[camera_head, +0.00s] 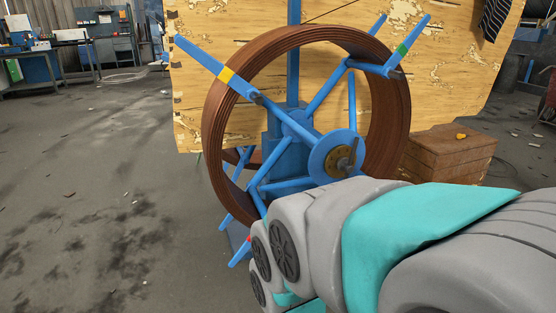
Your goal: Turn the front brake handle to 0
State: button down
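A large reel stands in the middle of the head view, with a coil of brown pipe (218,125) around a blue spoked frame (322,88). A round blue hub disc (322,166) sits at the front of the frame. On its face is a small dark brass-coloured bar (343,157), which looks like the front brake handle; it stands tilted. I cannot read any numbers or marks on the disc. My grey and teal arm fills the lower right, in front of and below the hub. My gripper is not visible, so its opening and any contact cannot be seen.
A worn yellow wooden panel (455,75) stands behind the reel. A brown wooden crate (450,158) with a small yellow item (461,136) on top is at right. Blue spoke ends stick out beyond the coil. The concrete floor (90,210) at left is mostly clear.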

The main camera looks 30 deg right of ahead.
aim_at(343, 163)
jog(key=z, duration=1.1)
